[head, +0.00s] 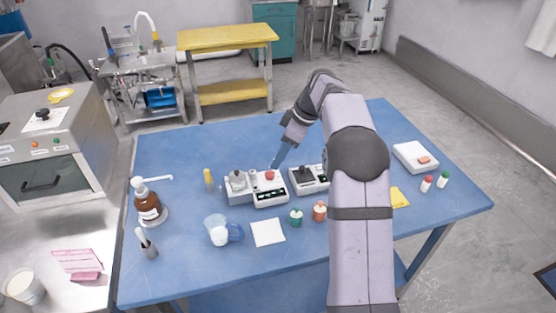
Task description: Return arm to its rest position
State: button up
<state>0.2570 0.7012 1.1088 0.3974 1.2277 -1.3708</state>
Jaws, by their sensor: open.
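My arm reaches up from the lower right and bends over the blue table (180,265). My gripper (276,163) points down with blue-grey fingers just above and behind a white device with a red knob (268,188), apart from it as far as I can tell. The gripper is open, with nothing visible in it. A grey metal part (237,187) stands at the left of the white device. A second white and dark device (308,179) stands to its right, close to my arm.
A brown pump bottle (148,204), a clear cup (219,230), a white square sheet (267,232), green (296,217) and orange (319,211) jars stand around the table. A white scale (416,157) and small bottles (427,183) are at right. The table's back left is clear.

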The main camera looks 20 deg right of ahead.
jog(key=shift+s+r, duration=0.1)
dwell(0.4)
jog(key=s+a+f+m+g+h+p, duration=0.1)
jog(key=s+m, duration=0.4)
jog(key=s, duration=1.1)
jog(key=s+a+f+m+g+h+p, duration=0.1)
jog(key=s+a+m+p, duration=0.3)
jog(key=s, duration=1.3)
jog(key=shift+s+f+m+g+h+p, duration=0.25)
jog(key=shift+f+m+h+p, duration=0.25)
jog(key=shift+m+h+p, duration=0.55)
jog(key=shift+a+b, duration=0.1)
jog(key=shift+b, duration=0.2)
